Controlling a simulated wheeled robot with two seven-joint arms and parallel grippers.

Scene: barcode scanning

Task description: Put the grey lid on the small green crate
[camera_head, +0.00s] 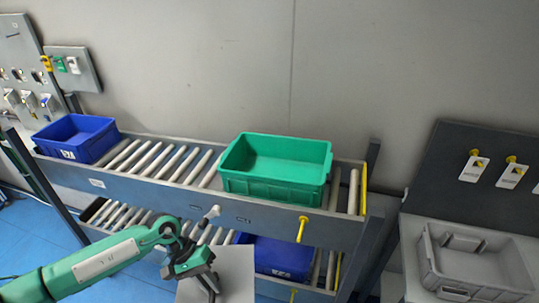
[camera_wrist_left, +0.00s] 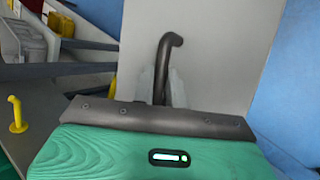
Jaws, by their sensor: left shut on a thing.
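The green crate (camera_head: 232,185) stands open on the upper roller shelf, right of its middle. I see no contents in it. My left gripper (camera_head: 210,284) is low in front of the rack, below and left of the crate. It is shut on the grey lid (camera_head: 232,275), a flat light panel at the bottom of the head view. In the left wrist view my gripper (camera_wrist_left: 163,88) closes around a dark bent handle, with the pale lid (camera_wrist_left: 225,40) behind it. The lid's lower edge is cut off in the head view. My right gripper is not in view.
A blue crate (camera_head: 75,138) stands at the upper shelf's left end. Another blue crate (camera_head: 285,258) sits on the lower shelf behind the lid. A yellow peg (camera_head: 302,228) sticks out of the upper rail. A grey crate (camera_head: 475,262) stands on the right.

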